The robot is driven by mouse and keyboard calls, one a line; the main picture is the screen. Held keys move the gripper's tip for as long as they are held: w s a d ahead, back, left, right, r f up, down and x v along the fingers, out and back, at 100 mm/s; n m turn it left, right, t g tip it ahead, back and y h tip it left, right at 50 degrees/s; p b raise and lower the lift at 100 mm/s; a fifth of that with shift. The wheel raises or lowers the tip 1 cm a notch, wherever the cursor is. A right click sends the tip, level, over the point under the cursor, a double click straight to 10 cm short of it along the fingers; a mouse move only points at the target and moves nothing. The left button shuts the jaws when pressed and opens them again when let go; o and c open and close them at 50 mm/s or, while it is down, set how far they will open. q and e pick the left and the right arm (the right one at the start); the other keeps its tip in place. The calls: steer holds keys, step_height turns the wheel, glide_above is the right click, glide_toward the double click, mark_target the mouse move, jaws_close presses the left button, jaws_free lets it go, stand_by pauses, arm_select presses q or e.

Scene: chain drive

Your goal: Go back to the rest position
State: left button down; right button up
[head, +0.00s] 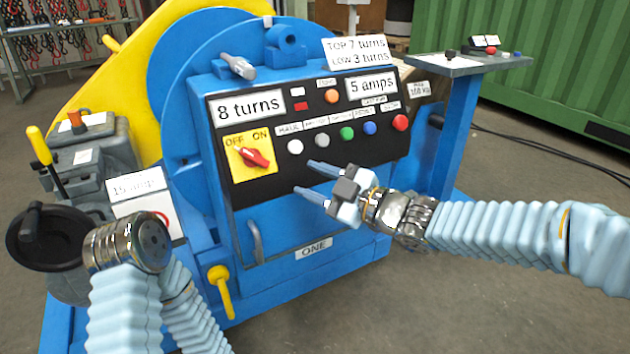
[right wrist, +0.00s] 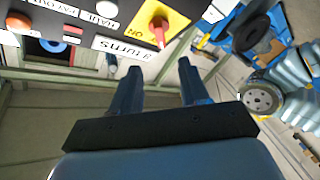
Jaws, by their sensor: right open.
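My right gripper (head: 305,178) is open and empty in front of the black control panel (head: 280,180), its two blue fingers apart and pointing left, below the row of buttons. Whether a finger touches the panel I cannot tell. In the right wrist view the open fingers (right wrist: 158,75) have nothing between them, with the red switch (right wrist: 158,26) on its yellow plate beyond.
The blue machine (head: 290,225) fills the middle, with a yellow handle (head: 221,291) low at its front. A grey-topped blue stand (head: 462,66) is at the right. Floor at lower right is clear.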

steer(key=d+f+m+h+p, duration=0.1)
steer(key=d+f+m+h, duration=0.25)
steer(key=f, duration=0.55)
steer(key=d+f+m+g+h+p, duration=0.1)
steer(key=d+f+m+h+p, duration=0.15)
steer(key=f+m, duration=0.45)
steer(key=d+f+m+h+p, duration=0.1)
steer(key=d+f+m+h, duration=0.15)
steer(key=f, duration=0.85)
steer(key=s+d+f+m+g+h+p, duration=0.1)
steer(key=s+d+f+m+g, duration=0.2)
steer(key=s+f, duration=0.5)
steer(key=s+d+f+m+g+h+p, duration=0.1)
steer(key=s+d+f+m+g, duration=0.3)
steer(key=s+f, duration=0.4)
steer(key=s+m, duration=0.1)
steer(key=s, duration=0.4)
steer(key=shift+s+d+f+h+p, duration=0.2)
steer(key=shift+d+h+p, duration=0.05)
steer(key=shift+h+p, duration=0.1)
